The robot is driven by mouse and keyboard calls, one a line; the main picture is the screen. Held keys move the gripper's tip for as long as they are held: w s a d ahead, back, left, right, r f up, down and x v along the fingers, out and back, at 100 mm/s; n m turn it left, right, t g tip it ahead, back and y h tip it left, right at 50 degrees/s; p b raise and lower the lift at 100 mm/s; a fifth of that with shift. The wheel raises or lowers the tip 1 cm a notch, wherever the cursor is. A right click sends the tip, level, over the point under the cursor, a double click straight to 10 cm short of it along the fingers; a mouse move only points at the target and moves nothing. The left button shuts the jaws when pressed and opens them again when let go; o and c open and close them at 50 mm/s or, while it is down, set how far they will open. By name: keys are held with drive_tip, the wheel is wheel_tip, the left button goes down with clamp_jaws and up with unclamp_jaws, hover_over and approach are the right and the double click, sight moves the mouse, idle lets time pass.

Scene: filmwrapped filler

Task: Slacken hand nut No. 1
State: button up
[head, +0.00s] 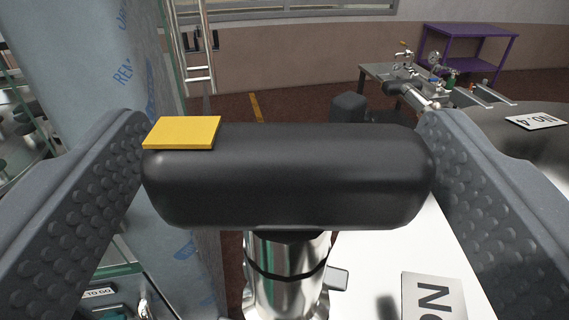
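A hand nut (300,180) with a thick black crossbar and a yellow tab on its upper left fills the middle of the head view. It sits upright on a shiny metal stem with a dark ring. A white plate (430,300) below right reads "NO"; its number is cut off. My gripper (285,160) has its two grey studded fingers spread wide, one by each end of the crossbar. The ends lie very close to the fingers; I cannot tell whether they touch.
A wall of bluish printed film (95,90) rises close on the left. A "NO.4" plate (537,121) lies on a dark surface at right. A bench (385,73) and purple shelf (470,32) stand farther back.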

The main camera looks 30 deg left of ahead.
sight(274, 130)
drive_tip(key=shift+f, duration=0.1)
idle(0.4)
drive_tip(key=shift+d+r+p, duration=0.1)
drive_tip(key=shift+r+p, duration=0.3)
drive_tip(key=shift+r, duration=1.25)
drive_tip(key=shift+a+r, duration=0.1)
drive_tip(key=shift+a, duration=0.1)
drive_tip(key=s+a+b, duration=0.4)
drive_tip(key=s+b, duration=0.1)
drive_tip(key=s, duration=0.1)
drive_tip(key=s+a+r+b, duration=0.1)
drive_tip(key=s+a+b, duration=0.3)
drive_tip(key=s, duration=0.3)
drive_tip(key=shift+s+r+b, duration=0.2)
drive_tip(key=shift+s+b, duration=0.1)
drive_tip(key=shift+b, duration=0.35)
